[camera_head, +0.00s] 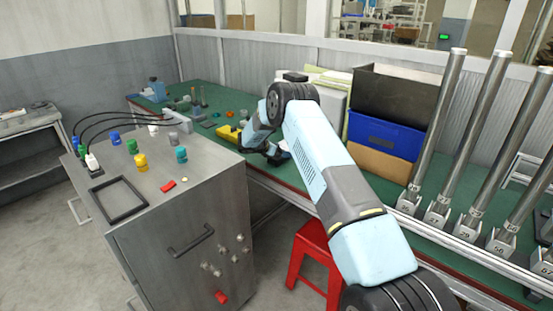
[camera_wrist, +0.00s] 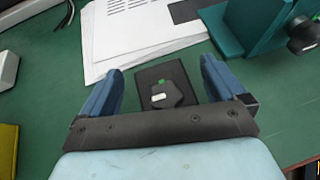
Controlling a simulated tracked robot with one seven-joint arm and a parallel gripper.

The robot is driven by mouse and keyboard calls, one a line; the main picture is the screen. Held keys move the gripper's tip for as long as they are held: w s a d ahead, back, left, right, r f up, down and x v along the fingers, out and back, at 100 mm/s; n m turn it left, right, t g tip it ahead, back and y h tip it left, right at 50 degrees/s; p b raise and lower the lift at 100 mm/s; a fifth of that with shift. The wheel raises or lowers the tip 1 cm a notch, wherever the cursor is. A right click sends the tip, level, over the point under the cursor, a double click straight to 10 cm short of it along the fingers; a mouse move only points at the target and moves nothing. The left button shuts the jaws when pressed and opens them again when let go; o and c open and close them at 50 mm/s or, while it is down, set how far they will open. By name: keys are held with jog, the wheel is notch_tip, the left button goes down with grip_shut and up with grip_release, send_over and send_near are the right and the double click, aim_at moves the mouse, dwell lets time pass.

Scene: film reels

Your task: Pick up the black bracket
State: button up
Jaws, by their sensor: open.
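In the wrist view, a flat black piece (camera_wrist: 147,78), which looks like the black bracket, lies on the green table. It has a raised dark hexagonal part with a small green mark and a white label. My gripper (camera_wrist: 162,66) is open, with one blue finger on each side of the piece and gaps between them. The wrist body hides the piece's near side. I cannot tell the height of the fingers above the table. In the head view, my gripper (camera_head: 270,153) is low over the green bench; the black piece cannot be made out there.
White papers (camera_wrist: 140,30) lie just beyond the piece, and a teal block (camera_wrist: 245,25) stands at upper right. A yellow item (camera_wrist: 8,150) is at left. In the head view, a metal cabinet (camera_head: 185,225) stands left, a red stool (camera_head: 315,250) below, and a blue bin (camera_head: 385,137) right.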

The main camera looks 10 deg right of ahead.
jog(key=c, duration=1.3)
